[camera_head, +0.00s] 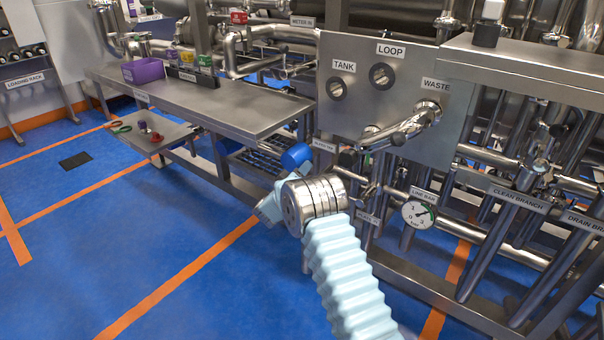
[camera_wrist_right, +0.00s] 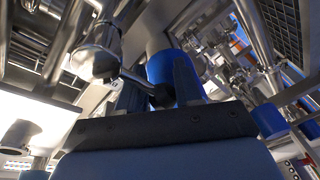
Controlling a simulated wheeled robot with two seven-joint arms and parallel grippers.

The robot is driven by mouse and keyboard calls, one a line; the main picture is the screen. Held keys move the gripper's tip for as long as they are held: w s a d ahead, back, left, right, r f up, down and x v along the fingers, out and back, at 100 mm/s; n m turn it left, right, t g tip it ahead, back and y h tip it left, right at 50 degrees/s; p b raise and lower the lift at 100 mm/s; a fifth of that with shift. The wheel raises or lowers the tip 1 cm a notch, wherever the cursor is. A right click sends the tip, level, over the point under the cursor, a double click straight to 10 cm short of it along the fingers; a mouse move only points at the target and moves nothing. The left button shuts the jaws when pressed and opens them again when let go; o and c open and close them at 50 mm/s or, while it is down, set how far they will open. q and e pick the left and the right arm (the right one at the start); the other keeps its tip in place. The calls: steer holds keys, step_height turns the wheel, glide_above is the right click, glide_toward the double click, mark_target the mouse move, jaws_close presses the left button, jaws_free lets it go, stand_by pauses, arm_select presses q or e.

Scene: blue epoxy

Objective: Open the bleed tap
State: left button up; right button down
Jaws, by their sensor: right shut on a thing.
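A small tap lever (camera_wrist_right: 134,77) shows in the right wrist view: a thin metal rod with a dark knob end, running from a metal pipe fitting on the left. I take it for the bleed tap's handle, but no readable label confirms this. My right gripper (camera_wrist_right: 160,90) has its two dark fingers either side of the knob, shut on it. In the head view my right arm comes in from the bottom, and my wrist hides the fingers and the lever. A blue cylinder (camera_wrist_right: 164,66) stands behind the fingers; a blue cylinder (camera_head: 296,156) also shows beyond my wrist. My left gripper is not in view.
A steel panel (camera_head: 340,115) with TANK, LOOP and WASTE ports stands above my wrist. A LINE BAR gauge (camera_head: 418,214) and crowded pipework are on the right. A steel bench (camera_head: 215,108) with a purple bin (camera_head: 142,71) is at left. The blue floor (camera_head: 120,240) is open at left.

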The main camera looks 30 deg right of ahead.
arm_select(q)
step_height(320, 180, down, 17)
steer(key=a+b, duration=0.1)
steer(key=b, duration=1.6)
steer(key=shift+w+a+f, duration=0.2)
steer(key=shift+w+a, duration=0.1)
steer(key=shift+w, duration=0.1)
arm_select(e)
steer(key=shift+s+d+r+m+g+h, duration=0.35)
steer(key=shift+s+r+m+h, duration=0.4)
steer(key=shift+m, duration=2.5)
steer(key=shift+s+d+r+m+g+h, duration=0.35)
steer(key=shift+s+r+m, duration=0.7)
steer(key=shift+m, duration=2.25)
steer(key=shift+s+d+r+m+g+h, duration=0.2)
steer(key=shift+s+r+m+g+h, duration=0.45)
steer(key=shift+m, duration=2.6)
steer(key=shift+s+r, duration=0.25)
steer(key=shift+r, duration=0.05)
steer(key=c, duration=0.8)
jaws_free()
steer(key=shift+c, duration=0.2)
steer(key=shift+d, duration=0.1)
